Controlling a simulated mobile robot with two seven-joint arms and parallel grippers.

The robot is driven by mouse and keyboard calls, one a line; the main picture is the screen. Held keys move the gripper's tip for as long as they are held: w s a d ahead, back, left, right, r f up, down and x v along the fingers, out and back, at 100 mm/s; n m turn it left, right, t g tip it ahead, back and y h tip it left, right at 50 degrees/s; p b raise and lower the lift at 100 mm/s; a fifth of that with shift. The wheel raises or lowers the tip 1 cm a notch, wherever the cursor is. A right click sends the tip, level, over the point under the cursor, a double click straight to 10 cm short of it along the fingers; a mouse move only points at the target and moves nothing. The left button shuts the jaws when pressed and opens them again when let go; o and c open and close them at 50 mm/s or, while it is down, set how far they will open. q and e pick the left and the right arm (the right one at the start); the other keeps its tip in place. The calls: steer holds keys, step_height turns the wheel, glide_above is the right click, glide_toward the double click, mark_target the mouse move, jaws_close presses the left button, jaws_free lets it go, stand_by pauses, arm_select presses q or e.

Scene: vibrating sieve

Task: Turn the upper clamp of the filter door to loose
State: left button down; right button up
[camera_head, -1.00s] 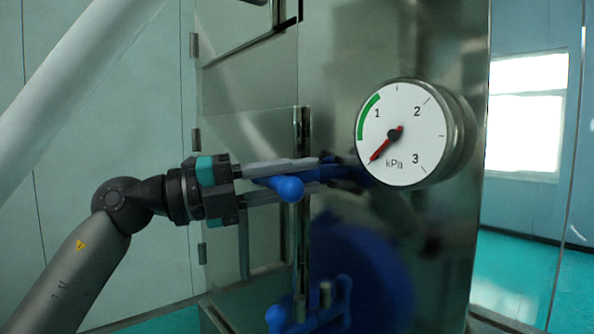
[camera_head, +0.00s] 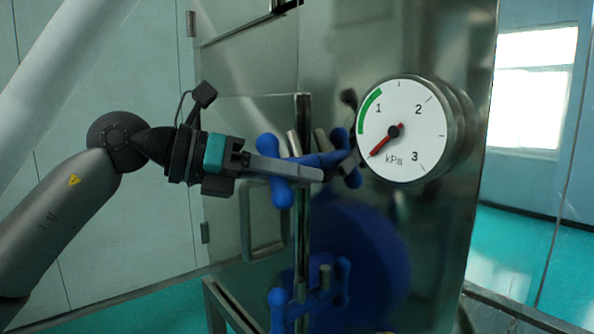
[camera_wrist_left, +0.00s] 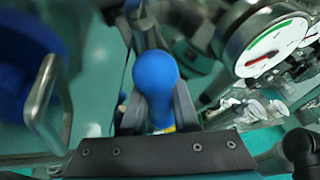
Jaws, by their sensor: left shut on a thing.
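The upper clamp (camera_head: 281,192) is a blue handle with rounded ends, at the door's edge left of the gauge. One end points up and one points down, so its grip stands nearly upright. My left gripper (camera_head: 305,172) comes in from the left, rolled on its side, and is shut on this handle. In the left wrist view, the blue rounded end (camera_wrist_left: 156,78) sits between the two fingers, which hide part of the clamp. The filter door (camera_head: 228,130) is a shiny metal panel, standing against its frame. My right gripper is not in view.
A round pressure gauge (camera_head: 402,130) sticks out close to the right of the clamp. A metal door handle (camera_head: 265,252) is below my gripper, also seen in the left wrist view (camera_wrist_left: 42,105). A lower blue clamp (camera_head: 278,312) is at the bottom. Open floor lies at the right.

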arm_select(q)
steer(key=m, duration=0.1)
steer(key=m+t+y, duration=0.1)
steer(key=m+b, duration=0.1)
steer(key=shift+w+a+r+y, duration=0.15)
steer(key=shift+w+a+y, duration=0.1)
steer(key=shift+y, duration=0.15)
steer(key=shift+m+t, duration=0.4)
steer(key=c, duration=0.9)
jaws_free()
steer(key=shift+c, duration=0.2)
steer(key=shift+o, duration=1.3)
steer(key=shift+d, duration=0.1)
steer(key=shift+f, duration=0.2)
steer(key=shift+f, duration=0.1)
